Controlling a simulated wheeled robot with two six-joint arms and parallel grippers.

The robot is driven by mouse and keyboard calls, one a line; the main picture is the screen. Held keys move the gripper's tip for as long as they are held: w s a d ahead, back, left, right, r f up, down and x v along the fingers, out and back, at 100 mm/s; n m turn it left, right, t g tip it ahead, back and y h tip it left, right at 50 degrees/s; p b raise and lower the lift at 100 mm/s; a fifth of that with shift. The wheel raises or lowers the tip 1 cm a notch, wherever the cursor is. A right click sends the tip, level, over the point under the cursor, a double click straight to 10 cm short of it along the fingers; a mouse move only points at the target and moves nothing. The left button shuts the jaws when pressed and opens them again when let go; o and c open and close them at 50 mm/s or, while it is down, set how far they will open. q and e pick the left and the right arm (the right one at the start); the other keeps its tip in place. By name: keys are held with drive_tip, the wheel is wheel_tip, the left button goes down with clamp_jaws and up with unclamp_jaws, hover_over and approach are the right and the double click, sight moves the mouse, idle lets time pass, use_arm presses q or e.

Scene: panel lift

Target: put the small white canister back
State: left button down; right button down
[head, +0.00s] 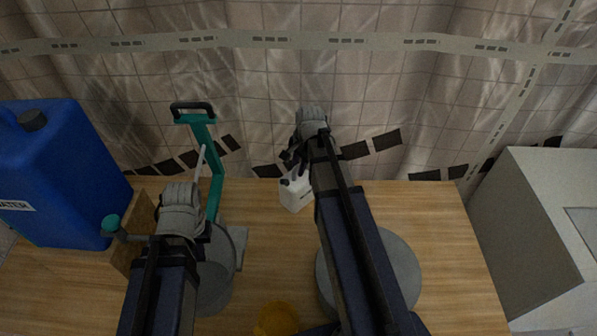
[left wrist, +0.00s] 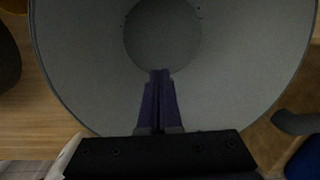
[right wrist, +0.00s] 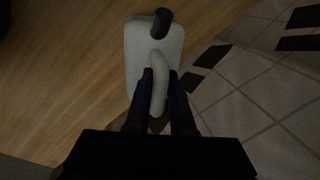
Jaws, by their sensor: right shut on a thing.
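The small white canister (head: 297,194) with a dark cap is at the far edge of the wooden table in the head view. My right gripper (right wrist: 160,75) is shut on its pale handle in the right wrist view, where the canister (right wrist: 150,75) shows from above. I cannot tell whether its base touches the table. My left gripper (left wrist: 158,75) has its fingers together with nothing visible between them, above a round grey dish-like thing (left wrist: 90,60).
A blue water jug (head: 60,165) and a wooden block (head: 138,225) stand at left. A teal frame with a black handle (head: 208,150) rises beside my left arm. A grey disc (head: 400,265) lies under my right arm, a yellow thing (head: 276,319) near the front. A pale cabinet (head: 535,220) stands right.

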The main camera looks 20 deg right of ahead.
drive_tip(key=shift+f, duration=0.15)
drive_tip(key=c, duration=0.8)
unclamp_jaws()
drive_tip(key=shift+o, duration=0.2)
wheel_tip(320, 180, up, 12)
drive_tip(key=s+p, duration=0.2)
drive_tip(key=p, duration=1)
drive_tip(key=shift+s+d, duration=0.15)
drive_tip(key=shift+d, duration=0.2)
